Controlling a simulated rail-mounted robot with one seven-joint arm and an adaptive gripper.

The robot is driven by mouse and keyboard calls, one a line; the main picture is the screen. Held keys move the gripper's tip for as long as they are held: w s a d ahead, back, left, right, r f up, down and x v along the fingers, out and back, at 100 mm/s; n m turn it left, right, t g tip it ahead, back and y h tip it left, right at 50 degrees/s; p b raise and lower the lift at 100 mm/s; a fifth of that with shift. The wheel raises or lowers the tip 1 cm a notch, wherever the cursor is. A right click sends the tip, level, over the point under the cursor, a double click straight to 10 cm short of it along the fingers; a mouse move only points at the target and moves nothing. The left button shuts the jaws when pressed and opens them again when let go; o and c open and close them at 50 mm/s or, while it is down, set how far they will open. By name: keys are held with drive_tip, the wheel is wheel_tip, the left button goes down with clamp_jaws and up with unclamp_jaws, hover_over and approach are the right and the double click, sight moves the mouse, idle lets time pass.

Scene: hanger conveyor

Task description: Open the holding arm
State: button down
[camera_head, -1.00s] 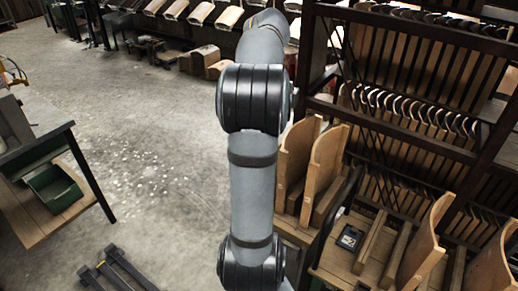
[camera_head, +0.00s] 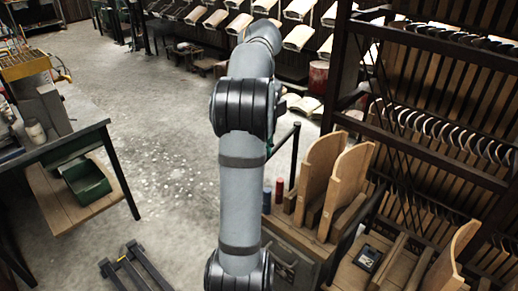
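My arm runs down the middle of the camera_head view. My gripper is not in view. I cannot pick out the holding arm with certainty. A thin black upright post (camera_head: 295,155) stands just right of my arm, beside the wooden stand; I cannot tell whether it belongs to the holding arm. Part of the area behind my arm is hidden.
A wooden stand with curved upright panels (camera_head: 343,190) is close on the right, in front of a tall dark rack (camera_head: 430,150). A bench with a green bin (camera_head: 87,182) is at left. A low black frame (camera_head: 135,270) lies on the floor. The grey floor (camera_head: 150,120) between is mostly clear.

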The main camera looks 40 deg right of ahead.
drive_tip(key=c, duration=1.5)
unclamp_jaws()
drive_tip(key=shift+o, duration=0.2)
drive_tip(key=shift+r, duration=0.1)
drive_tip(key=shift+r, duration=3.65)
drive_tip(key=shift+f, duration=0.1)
